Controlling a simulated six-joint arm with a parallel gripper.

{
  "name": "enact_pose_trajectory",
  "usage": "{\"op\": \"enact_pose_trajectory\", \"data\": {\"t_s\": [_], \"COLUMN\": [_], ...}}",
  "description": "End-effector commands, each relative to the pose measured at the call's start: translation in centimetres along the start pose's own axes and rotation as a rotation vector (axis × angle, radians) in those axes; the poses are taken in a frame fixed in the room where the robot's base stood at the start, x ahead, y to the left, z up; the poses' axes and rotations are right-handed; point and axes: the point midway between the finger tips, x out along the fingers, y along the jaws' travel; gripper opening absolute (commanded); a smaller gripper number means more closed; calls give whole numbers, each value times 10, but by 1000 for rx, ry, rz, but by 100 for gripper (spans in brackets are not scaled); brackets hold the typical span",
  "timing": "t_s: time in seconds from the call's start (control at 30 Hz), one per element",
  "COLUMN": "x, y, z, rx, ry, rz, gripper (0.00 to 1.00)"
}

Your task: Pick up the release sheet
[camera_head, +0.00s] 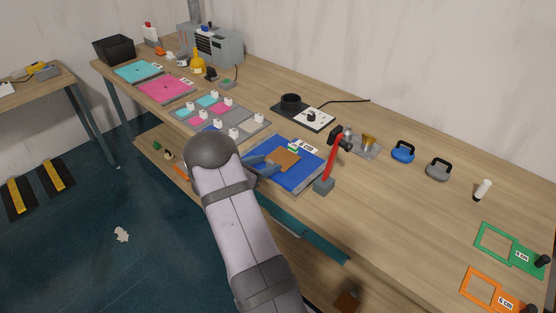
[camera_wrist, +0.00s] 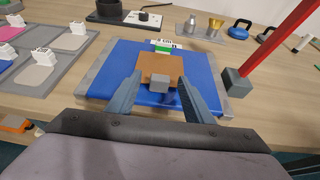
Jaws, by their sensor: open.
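A brown square sheet (camera_head: 285,160), which looks like the release sheet, lies on the blue board (camera_head: 307,174). In the wrist view the brown sheet (camera_wrist: 157,65) is near the middle of the blue board (camera_wrist: 118,62). A small grey block (camera_wrist: 158,84) shows at the sheet's near edge, between my fingers. My gripper (camera_head: 270,164) is open and reaches over the near part of the board. In the wrist view my gripper (camera_wrist: 158,82) has one finger on each side of the grey block, holding nothing. Whether the fingertips touch the board is unclear.
A tray with coloured patches (camera_head: 245,124) lies to the left.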

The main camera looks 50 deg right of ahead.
Motion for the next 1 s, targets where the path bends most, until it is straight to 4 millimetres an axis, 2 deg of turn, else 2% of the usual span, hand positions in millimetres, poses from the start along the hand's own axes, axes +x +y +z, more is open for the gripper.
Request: {"op": "enact_pose_trajectory", "data": {"t_s": [0.07, 0.1, 0.27, 0.37, 0.67, 0.87, 1.0], "x": [0, 0, 0, 0, -2, -9, -18], "y": [0, 0, 0, 0, 0, 0, 1], "z": [0, 0, 0, 0, 4, 22, 43], "rx": [0, 0, 0, 1, 2, 5, 6], "ry": [0, 0, 0, 0, 0, -2, -2], "rz": [0, 0, 0, 0, 0, 1, 2], "gripper": [47, 42, 4, 0, 0, 0, 0]}}
